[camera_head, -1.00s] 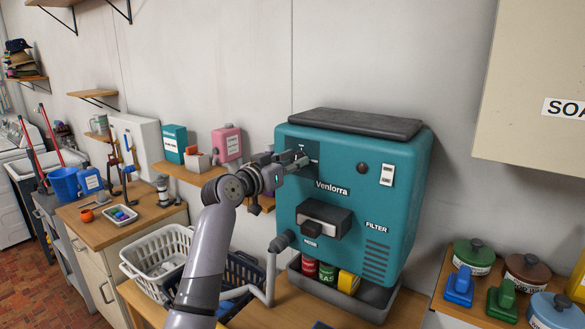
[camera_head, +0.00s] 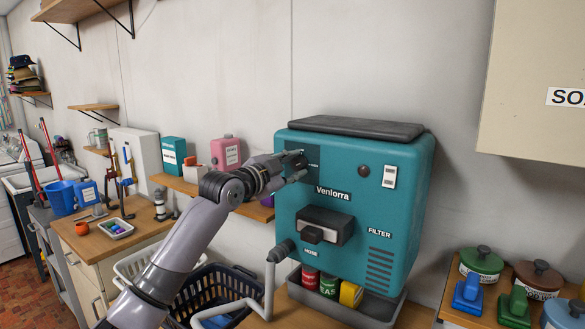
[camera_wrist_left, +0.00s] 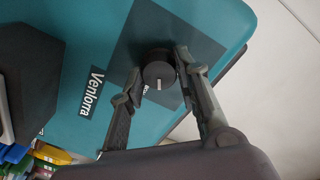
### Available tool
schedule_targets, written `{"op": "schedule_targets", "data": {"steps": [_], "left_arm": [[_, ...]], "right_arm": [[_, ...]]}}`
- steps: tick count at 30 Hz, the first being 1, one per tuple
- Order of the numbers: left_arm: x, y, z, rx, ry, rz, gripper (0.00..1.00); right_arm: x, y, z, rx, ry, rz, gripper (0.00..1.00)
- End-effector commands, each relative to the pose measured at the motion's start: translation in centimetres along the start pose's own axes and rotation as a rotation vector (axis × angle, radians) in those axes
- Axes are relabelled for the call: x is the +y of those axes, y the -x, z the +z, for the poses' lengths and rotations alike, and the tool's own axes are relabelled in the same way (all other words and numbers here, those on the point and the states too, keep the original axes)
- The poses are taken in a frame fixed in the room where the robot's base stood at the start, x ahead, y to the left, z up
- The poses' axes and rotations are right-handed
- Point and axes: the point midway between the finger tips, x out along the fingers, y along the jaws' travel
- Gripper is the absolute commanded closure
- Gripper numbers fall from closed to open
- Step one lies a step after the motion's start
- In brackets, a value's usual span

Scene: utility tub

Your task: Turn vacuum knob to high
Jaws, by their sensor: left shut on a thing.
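The teal vacuum unit (camera_head: 400,220), labelled Venlorra, stands against the wall in the head view. Its round dark knob (camera_wrist_left: 158,76) sits on a dark square panel (camera_wrist_left: 135,40) at the upper left of the front face. The knob bears a short white mark, which points down in the left wrist view. My left gripper (camera_head: 301,165) reaches the panel from the left and is shut on the knob, one finger on either side. In the head view the fingers largely hide the knob, and its setting cannot be read. My right gripper is not in view.
Below the knob, a dark block (camera_head: 325,225) juts from the vacuum's front, with cans (camera_head: 328,284) in a grey tray underneath. A dark basket (camera_head: 220,285) lies below my left arm. A small shelf (camera_head: 172,183) with bottles is left of the unit.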

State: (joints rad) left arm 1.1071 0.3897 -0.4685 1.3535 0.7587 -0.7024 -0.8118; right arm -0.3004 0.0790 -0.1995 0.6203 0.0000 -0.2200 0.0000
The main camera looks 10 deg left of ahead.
Motion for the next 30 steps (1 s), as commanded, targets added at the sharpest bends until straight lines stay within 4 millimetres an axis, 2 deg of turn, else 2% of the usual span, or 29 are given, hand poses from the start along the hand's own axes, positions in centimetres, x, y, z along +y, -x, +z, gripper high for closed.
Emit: {"op": "schedule_targets", "data": {"steps": [6,15,30], "left_arm": [[-0.1,0.0,-0.1,-0.012,-0.199,0.0,0.98],[-0.1,0.0,-0.2,-0.019,-0.408,-0.002,0.98],[0.2,0.0,-0.1,-0.023,-0.531,-0.004,0.98]], "right_arm": [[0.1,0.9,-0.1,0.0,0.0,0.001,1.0],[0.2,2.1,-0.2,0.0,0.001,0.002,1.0],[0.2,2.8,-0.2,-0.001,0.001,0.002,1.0]]}}
